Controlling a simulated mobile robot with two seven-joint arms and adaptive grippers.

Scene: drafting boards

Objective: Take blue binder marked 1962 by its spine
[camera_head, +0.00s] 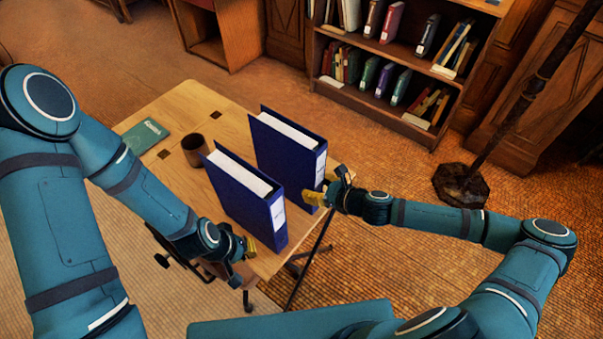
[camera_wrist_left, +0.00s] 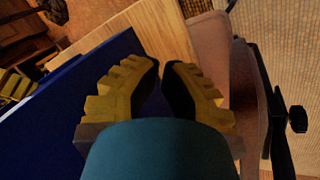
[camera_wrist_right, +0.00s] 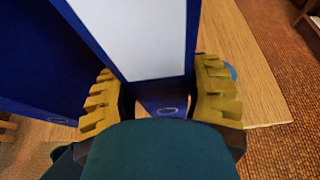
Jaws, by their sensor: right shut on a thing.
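Two blue binders stand upright on the wooden table, the rear one (camera_head: 278,152) farther back and to the right, the front one (camera_head: 240,198) nearer. Each has a white spine label, too small in the head view to read a year. My right gripper (camera_head: 318,195) is shut on the rear binder's lower spine. The right wrist view shows that spine (camera_wrist_right: 160,92) between the two yellow fingers, its label blank there. My left gripper (camera_head: 246,248) is open and empty, low beside the front binder. In the left wrist view, the front binder's blue side (camera_wrist_left: 60,110) lies left of its fingers.
A brown cup (camera_head: 194,149) and a green book (camera_head: 145,136) sit on the table (camera_head: 200,97) left of the binders. A bookshelf (camera_head: 385,112) stands behind. A dark pole on a heavy base (camera_head: 462,185) stands on the floor at the right.

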